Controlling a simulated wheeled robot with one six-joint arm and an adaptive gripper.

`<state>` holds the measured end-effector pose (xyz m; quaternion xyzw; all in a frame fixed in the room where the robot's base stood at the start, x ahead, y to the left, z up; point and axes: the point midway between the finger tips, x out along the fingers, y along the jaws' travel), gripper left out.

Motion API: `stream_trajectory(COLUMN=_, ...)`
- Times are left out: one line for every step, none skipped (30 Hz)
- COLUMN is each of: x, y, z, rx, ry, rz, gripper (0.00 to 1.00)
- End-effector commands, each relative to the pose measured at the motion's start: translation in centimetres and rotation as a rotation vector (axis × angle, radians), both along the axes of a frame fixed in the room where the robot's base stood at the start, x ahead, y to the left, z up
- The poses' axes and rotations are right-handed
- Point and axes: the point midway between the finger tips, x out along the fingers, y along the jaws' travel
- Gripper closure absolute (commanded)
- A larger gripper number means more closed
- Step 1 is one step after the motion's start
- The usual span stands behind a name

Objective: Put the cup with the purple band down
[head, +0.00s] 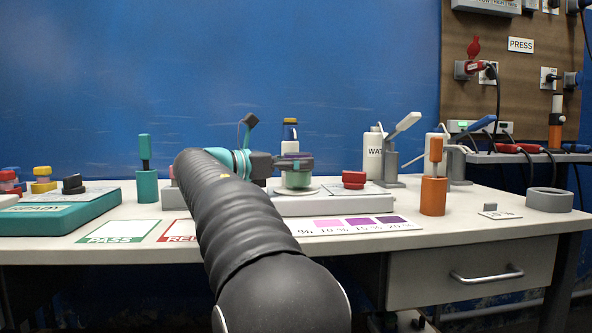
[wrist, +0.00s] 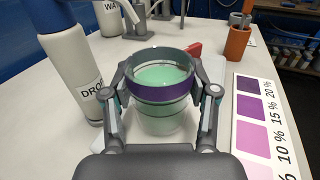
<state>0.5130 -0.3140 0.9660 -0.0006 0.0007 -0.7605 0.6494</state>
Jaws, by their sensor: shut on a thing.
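The cup with the purple band (wrist: 160,92) is a clear cup holding pale green liquid, upright between my fingers in the wrist view. It also shows in the head view (head: 298,180), at the end of my arm. My gripper (wrist: 162,78) is shut on it, with one finger on each side at the height of the band. In the head view the cup's base is at or just above a round white plate (head: 314,190) on a long grey unit; I cannot tell whether it touches. My gripper (head: 290,162) partly hides the cup's upper part there.
A dropper bottle (wrist: 84,75) stands close left of the cup in the wrist view. A red button (head: 353,177) is right of it on the grey unit. The white water bottle (head: 373,156) stands behind. The colour chart (head: 358,224) and PASS card (head: 118,231) lie in front.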

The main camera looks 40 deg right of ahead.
Motion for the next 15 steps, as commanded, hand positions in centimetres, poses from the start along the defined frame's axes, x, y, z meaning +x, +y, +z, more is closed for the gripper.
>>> stream_trajectory(x=-0.07, y=0.02, z=-0.32, rx=-0.001, ry=-0.002, rz=0.0, gripper=0.91)
stream_trajectory(x=-0.07, y=0.03, z=-0.31, rx=-0.001, ry=-0.003, rz=0.0, gripper=0.91)
stream_trajectory(x=-0.07, y=0.03, z=-0.25, rx=-0.001, ry=-0.003, rz=0.0, gripper=0.91)
stream_trajectory(x=-0.07, y=0.03, z=-0.2, rx=-0.001, ry=-0.003, rz=0.0, gripper=0.91)
stream_trajectory(x=-0.07, y=0.03, z=-0.19, rx=-0.001, ry=-0.003, rz=0.0, gripper=0.91)
stream_trajectory(x=-0.07, y=0.03, z=-0.19, rx=-0.001, ry=-0.003, rz=0.0, gripper=0.91)
stream_trajectory(x=-0.07, y=0.03, z=-0.19, rx=-0.001, ry=-0.003, rz=0.0, gripper=0.91)
stream_trajectory(x=-0.06, y=0.03, z=-0.21, rx=-0.001, ry=-0.003, rz=0.0, gripper=0.91)
stream_trajectory(x=-0.06, y=0.03, z=-0.28, rx=-0.001, ry=-0.002, rz=0.0, gripper=0.91)
stream_trajectory(x=-0.06, y=0.03, z=-0.35, rx=-0.001, ry=-0.002, rz=0.0, gripper=0.91)
stream_trajectory(x=-0.06, y=0.03, z=-0.44, rx=-0.001, ry=-0.002, rz=0.0, gripper=0.91)
stream_trajectory(x=-0.06, y=0.03, z=-0.55, rx=-0.001, ry=-0.001, rz=0.0, gripper=0.91)
stream_trajectory(x=-0.05, y=0.03, z=-0.58, rx=0.0, ry=-0.001, rz=0.0, gripper=0.36)
stream_trajectory(x=-0.05, y=0.04, z=-0.57, rx=0.0, ry=-0.001, rz=0.0, gripper=0.29)
stream_trajectory(x=-0.05, y=0.04, z=-0.56, rx=0.0, ry=-0.001, rz=0.0, gripper=0.19)
